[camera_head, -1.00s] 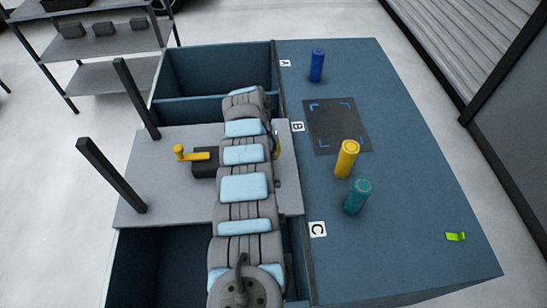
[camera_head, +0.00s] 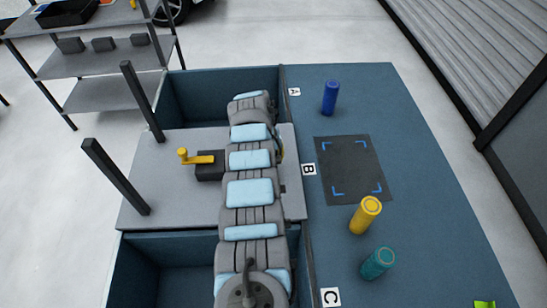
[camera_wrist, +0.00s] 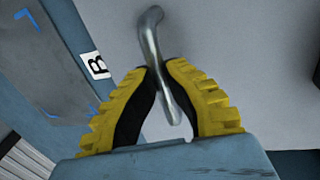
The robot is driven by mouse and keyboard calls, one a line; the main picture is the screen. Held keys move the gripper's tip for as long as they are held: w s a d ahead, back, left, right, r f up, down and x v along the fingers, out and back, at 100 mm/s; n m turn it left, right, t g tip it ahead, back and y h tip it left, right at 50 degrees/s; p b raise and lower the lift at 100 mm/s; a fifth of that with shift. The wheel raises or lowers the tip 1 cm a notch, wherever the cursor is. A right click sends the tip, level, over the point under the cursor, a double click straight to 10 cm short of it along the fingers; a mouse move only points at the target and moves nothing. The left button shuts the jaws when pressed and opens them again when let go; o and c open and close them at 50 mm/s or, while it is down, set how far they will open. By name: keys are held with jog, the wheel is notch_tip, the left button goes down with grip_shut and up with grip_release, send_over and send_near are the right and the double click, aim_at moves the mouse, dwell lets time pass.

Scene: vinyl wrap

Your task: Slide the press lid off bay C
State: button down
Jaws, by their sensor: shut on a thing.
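The press lid (camera_head: 185,205) is a flat grey plate lying across the blue bench's bays beside the B label (camera_head: 309,169). A yellow lever (camera_head: 195,157) on a dark block sits on it. In the wrist view, my gripper (camera_wrist: 165,78), with yellow-backed black fingers, is shut on the lid's bent silver handle (camera_wrist: 152,38). The grey lid surface (camera_wrist: 235,45) shows behind it. The bay beside the C label (camera_head: 330,297) shows open, with dark inner walls (camera_head: 170,245).
Two black posts (camera_head: 115,177) (camera_head: 142,100) rise at the lid's left side. On the bench right of the bays stand blue (camera_head: 330,98), yellow (camera_head: 365,215) and teal (camera_head: 378,263) rolls, near a dark marked mat (camera_head: 352,172). A grey shelf (camera_head: 110,90) stands at the upper left.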

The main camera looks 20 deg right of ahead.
jog(key=shift+s+f, duration=0.15)
jog(key=shift+f, duration=0.05)
jog(key=c, duration=1)
grip_release()
jog(key=shift+s, duration=0.15)
jog(key=shift+c, duration=0.2)
jog(key=shift+r, duration=0.2)
jog(key=shift+w+a+r, duration=0.1)
jog(key=shift+w+r, duration=0.1)
notch_tip(320, 180, up, 11)
jog(key=a, duration=0.2)
jog(key=shift+w, duration=0.4)
jog(key=shift+s+r, duration=0.1)
